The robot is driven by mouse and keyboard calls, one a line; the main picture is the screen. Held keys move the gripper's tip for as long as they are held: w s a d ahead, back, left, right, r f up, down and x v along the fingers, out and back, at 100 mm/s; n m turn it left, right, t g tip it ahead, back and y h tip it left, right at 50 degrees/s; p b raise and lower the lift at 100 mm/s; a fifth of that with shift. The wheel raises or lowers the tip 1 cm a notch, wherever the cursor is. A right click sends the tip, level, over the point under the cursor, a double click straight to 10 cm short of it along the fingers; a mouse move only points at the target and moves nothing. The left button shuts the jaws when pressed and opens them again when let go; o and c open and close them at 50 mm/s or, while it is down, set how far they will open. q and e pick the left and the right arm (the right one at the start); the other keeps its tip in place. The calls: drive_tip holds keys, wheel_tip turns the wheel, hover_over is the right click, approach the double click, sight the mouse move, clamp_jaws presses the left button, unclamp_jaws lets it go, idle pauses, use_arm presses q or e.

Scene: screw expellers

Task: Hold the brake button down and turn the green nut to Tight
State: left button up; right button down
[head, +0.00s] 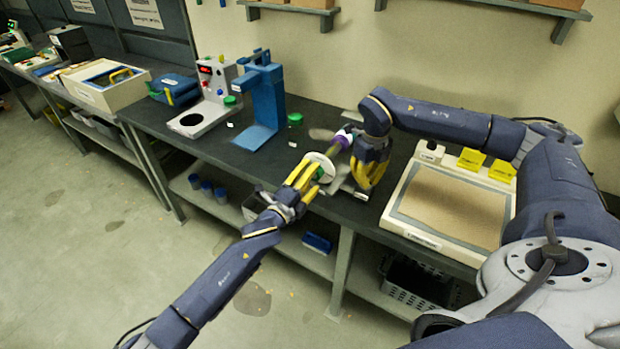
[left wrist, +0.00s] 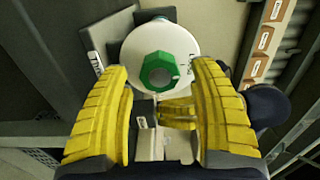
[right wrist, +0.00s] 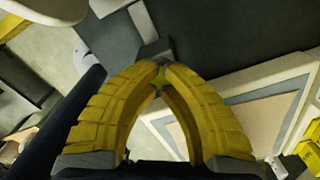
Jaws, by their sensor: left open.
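The green nut (left wrist: 159,72) sits at the middle of a round white dial (left wrist: 136,45), facing the left wrist camera. The dial also shows in the head view (head: 323,159). A tag with partly readable lettering (left wrist: 95,62) stands at the dial's left. My left gripper (head: 309,172) is open, its yellow fingers on either side of the nut with visible gaps. My right gripper (head: 364,186) points down beside the expeller, on the dial's right. In the right wrist view its fingertips (right wrist: 160,73) meet, with nothing clearly held. I cannot make out the brake button; the right fingers may hide it.
A blue press-like stand (head: 264,98) and a white device with a red display (head: 214,88) stand to the left on the dark bench. A framed tray (head: 450,205) lies to the right. Small green and white pieces lie on the bench behind the dial.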

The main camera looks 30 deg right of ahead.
use_arm(q)
drive_tip(key=shift+x, duration=1.05)
idle(0.9)
drive_tip(key=shift+s+a, duration=0.1)
drive_tip(key=shift+a, duration=0.05)
idle(0.4)
